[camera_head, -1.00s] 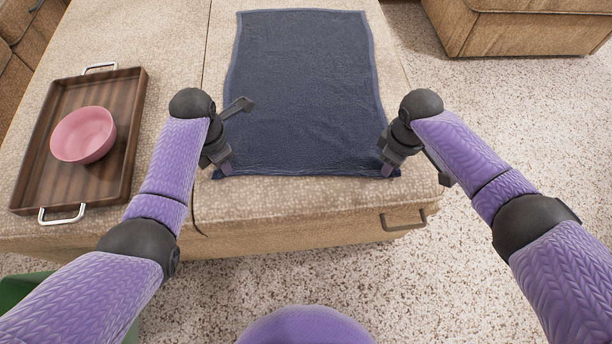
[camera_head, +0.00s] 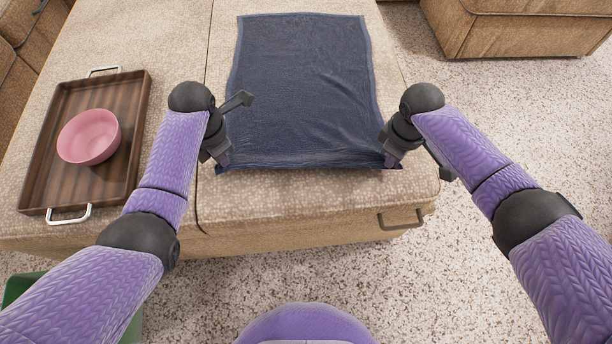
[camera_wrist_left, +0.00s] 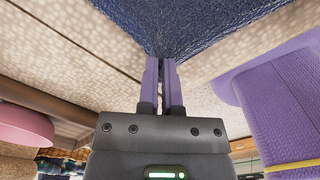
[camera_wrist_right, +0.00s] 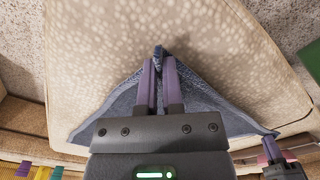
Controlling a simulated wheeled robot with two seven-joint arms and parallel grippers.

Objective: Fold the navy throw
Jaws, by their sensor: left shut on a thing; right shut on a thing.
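The navy throw (camera_head: 302,85) lies spread out on the beige ottoman, its long side running away from me. My left gripper (camera_head: 222,162) is shut on the throw's near left corner, and the left wrist view shows the corner of the throw (camera_wrist_left: 190,25) at the fingertips (camera_wrist_left: 160,62). My right gripper (camera_head: 390,162) is shut on the near right corner. In the right wrist view a bit of navy cloth pokes out between the fingertips (camera_wrist_right: 158,58), and the throw (camera_wrist_right: 125,95) spreads behind them. The near edge between the grippers looks slightly raised.
A brown wooden tray (camera_head: 53,185) with metal handles lies on the ottoman (camera_head: 300,200) at the left, holding a pink bowl (camera_head: 88,137). A metal handle (camera_head: 402,220) sticks out from the ottoman's front. Another beige seat (camera_head: 530,30) stands far right. A green object (camera_head: 18,290) shows lower left.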

